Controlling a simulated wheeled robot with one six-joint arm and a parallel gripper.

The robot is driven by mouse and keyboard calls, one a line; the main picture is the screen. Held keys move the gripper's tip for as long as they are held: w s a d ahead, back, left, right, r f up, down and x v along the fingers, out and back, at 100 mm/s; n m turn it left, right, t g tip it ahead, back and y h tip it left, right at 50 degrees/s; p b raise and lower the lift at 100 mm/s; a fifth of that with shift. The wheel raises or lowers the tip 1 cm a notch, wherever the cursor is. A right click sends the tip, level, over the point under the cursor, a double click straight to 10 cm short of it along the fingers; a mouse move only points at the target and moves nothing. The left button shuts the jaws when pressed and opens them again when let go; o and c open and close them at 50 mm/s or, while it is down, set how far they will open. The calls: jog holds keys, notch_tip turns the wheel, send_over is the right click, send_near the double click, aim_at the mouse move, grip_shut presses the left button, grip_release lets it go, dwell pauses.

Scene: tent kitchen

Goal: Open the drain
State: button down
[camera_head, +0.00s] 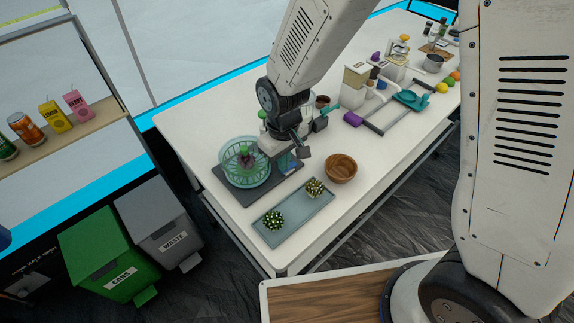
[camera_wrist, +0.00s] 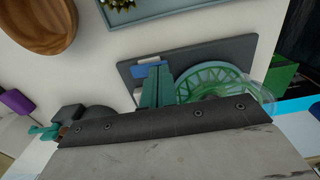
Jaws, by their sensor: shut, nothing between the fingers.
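No part is clearly recognisable as a drain. A green slotted basket (camera_head: 261,180) in a clear round bowl sits on a dark slab (camera_head: 232,190), with something purple and green inside. In the wrist view the basket (camera_wrist: 213,77) is right of the fingers and the slab (camera_wrist: 225,48) lies behind them. A small blue and white piece (camera_wrist: 146,70) on the slab is partly hidden by my fingers. My gripper (camera_head: 290,164) is over the slab's right part, beside the basket. In the wrist view my gripper (camera_wrist: 159,70) has its teal fingers together and empty; contact with the blue piece cannot be told.
A grey-blue tray (camera_head: 296,218) with two spiky green items lies in front. A wooden bowl (camera_head: 341,168) stands to the right. Green (camera_head: 100,240) and grey (camera_head: 160,222) bins stand on the floor, left.

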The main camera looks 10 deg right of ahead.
jog(key=shift+f, duration=0.25)
jog(key=shift+r, duration=3.55)
jog(key=shift+s+d, duration=0.15)
jog(key=shift+s, duration=0.1)
jog(key=s+d+r+m+t, duration=0.1)
jog(key=s+d+r+m, duration=0.5)
jog(key=s+d+r, duration=1.2)
jog(key=shift+s+d+r+m, duration=0.4)
jog(key=shift+s+d, duration=0.1)
jog(key=shift+d, duration=0.75)
